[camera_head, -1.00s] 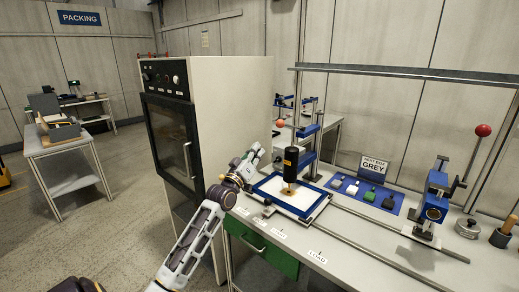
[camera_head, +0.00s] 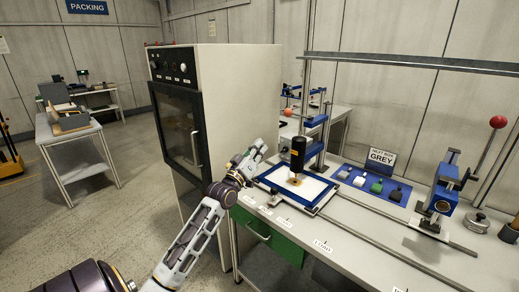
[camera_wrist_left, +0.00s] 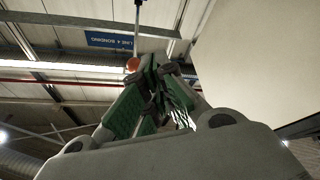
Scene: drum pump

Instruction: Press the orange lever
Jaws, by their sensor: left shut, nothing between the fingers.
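The orange lever shows as an orange ball knob (camera_head: 288,112) at the left of a blue and black bench press (camera_head: 298,152). My left gripper (camera_head: 263,144) is shut and empty. In the head view it is below and to the left of the knob, beside the tall cabinet. In the left wrist view the closed green-padded fingers (camera_wrist_left: 160,70) point up, and the orange knob (camera_wrist_left: 133,64) shows just left of the fingertips, apparently beyond them. The rest of the lever is mostly hidden there. I see no contact. My right gripper is not in view.
The press stands over a blue-framed white plate (camera_head: 318,188) on the bench. The tall cabinet (camera_head: 240,100) is close on the left. A blue tray (camera_head: 403,203) with small blocks, a "GREY" sign (camera_head: 381,160) and a red-knobbed clamp press (camera_head: 440,190) are to the right.

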